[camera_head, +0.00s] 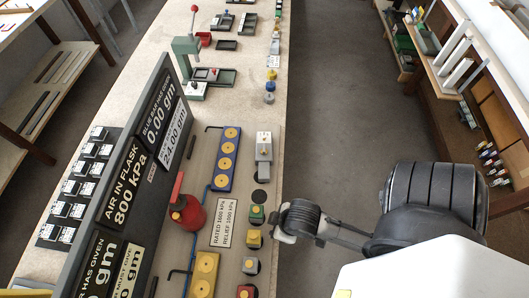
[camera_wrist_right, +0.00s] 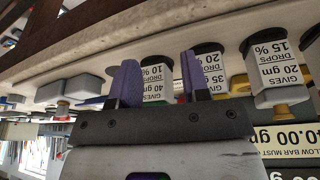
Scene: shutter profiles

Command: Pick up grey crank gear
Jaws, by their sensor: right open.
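I cannot pick out a grey crank gear for certain in either view. My left gripper is not in view.
On the bench are a dark sign board (camera_head: 125,160), a red flask (camera_head: 187,213), a blue bar with yellow discs (camera_head: 227,160) and a green press (camera_head: 188,60). The floor (camera_head: 335,90) right of the bench is clear.

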